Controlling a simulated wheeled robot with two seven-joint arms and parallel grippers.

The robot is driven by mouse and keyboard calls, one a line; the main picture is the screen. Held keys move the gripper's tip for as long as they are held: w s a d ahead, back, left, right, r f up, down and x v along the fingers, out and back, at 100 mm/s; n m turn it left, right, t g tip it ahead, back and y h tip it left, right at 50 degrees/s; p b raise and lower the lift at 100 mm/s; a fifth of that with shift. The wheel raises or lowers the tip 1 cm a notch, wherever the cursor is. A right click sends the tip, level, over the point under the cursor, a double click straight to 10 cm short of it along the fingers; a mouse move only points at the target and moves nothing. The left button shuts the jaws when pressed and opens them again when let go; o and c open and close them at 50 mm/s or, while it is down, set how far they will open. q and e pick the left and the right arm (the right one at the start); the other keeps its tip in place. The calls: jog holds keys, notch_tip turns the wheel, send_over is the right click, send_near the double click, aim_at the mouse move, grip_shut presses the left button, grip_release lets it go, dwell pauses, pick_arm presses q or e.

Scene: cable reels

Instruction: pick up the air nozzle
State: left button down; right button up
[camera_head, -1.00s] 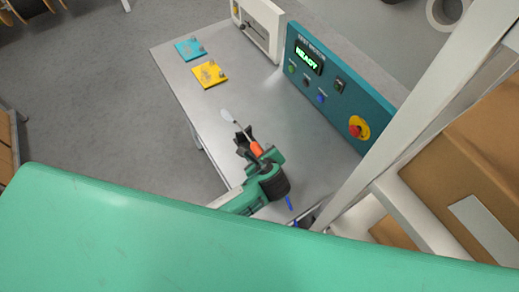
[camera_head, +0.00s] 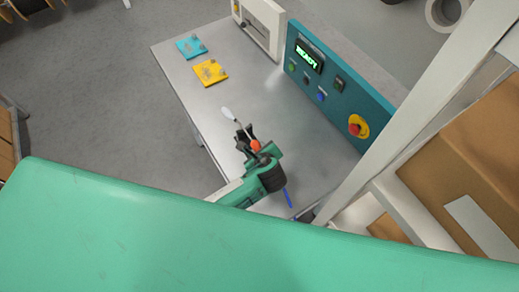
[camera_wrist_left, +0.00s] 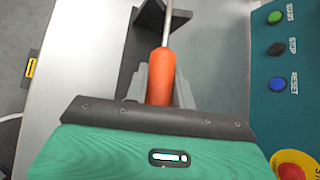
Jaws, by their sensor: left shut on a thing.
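A slim tool with an orange handle (camera_head: 255,146), a thin metal rod and a pale oval tip (camera_head: 227,113) is above the near part of the metal table. I take it for the air nozzle, but its shape does not make this certain. My left gripper (camera_head: 253,148) is shut on the orange handle. In the left wrist view the handle (camera_wrist_left: 161,78) sits between the grey fingers (camera_wrist_left: 160,92), with the rod pointing away. The back of the handle is hidden by the gripper. I cannot tell whether the tool touches the table. My right gripper is out of view.
A teal test panel (camera_head: 335,90) with buttons and a red emergency stop (camera_head: 355,129) stands along the table's right side. Blue (camera_head: 191,46) and yellow (camera_head: 210,72) plates lie at the far end. A blue stick-like thing (camera_head: 288,198) lies by my gripper. Mid-table is clear.

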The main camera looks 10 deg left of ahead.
pick_arm(q)
notch_tip(320, 180, up, 20)
jog(key=b, duration=0.4)
dwell(0.7)
